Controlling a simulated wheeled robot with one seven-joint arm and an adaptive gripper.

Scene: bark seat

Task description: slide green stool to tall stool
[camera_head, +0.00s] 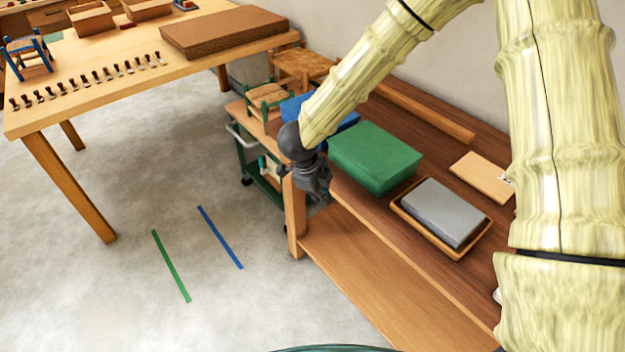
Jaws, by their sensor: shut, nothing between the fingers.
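A gap between the two seats cannot be judged clearly. My gripper (318,192) is dark, shut and empty. It hangs by the bench's front edge, nearer to me than the green stool and apart from it.
A blue box (292,106), a green box (375,157) and a tray with a grey block (443,212) stand on the bench (430,130). A table (130,95) at the left holds a blue stool (28,53) and cardboard. The floor between has blue and green strips.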

